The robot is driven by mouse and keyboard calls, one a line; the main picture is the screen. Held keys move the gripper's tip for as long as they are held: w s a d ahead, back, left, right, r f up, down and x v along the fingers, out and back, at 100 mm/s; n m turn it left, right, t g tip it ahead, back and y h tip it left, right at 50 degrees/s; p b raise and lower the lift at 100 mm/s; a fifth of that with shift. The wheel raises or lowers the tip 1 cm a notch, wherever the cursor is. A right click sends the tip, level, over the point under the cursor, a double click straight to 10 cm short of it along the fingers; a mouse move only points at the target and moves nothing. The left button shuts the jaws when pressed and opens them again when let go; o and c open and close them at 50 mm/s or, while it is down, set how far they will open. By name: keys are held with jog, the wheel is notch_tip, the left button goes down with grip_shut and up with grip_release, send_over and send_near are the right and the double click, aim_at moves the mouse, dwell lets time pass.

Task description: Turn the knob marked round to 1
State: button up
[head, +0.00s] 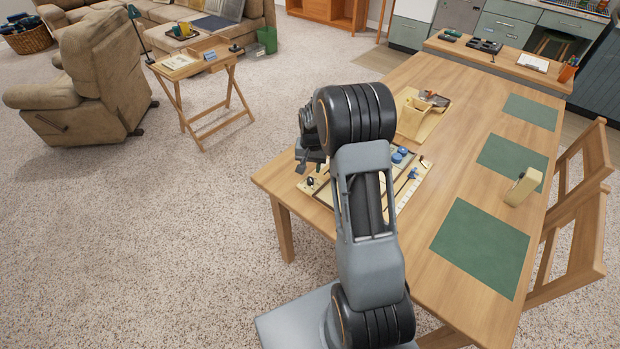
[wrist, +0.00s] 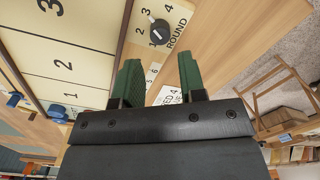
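The black knob (wrist: 161,32) sits on a cream plate lettered ROUND (wrist: 177,35), at the top of the wrist view. The numbers 1, 2, 3 and 4 stand around it, with 1 at its lower left. A small pale mark shows on the knob, but I cannot surely tell which number it points at. My gripper (wrist: 160,78) is open and empty, its two green fingers apart. The knob is beyond the fingertips, not between them. In the head view my gripper (head: 310,158) is over the table's left edge, partly hidden by my arm.
The wooden table (head: 465,115) carries a game board (head: 405,195) with blue pieces, a wooden box (head: 412,118), green mats (head: 483,245) and a cream block (head: 522,187). In the wrist view, numbered panels (wrist: 75,62) lie left of the knob. Chairs stand at the right.

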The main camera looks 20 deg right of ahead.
aim_at(311, 179)
jog(key=shift+a+f, duration=0.1)
jog(key=shift+f, duration=3.1)
jog(key=shift+c, duration=0.5)
jog(key=c, duration=0.6)
jog(key=shift+o, duration=0.2)
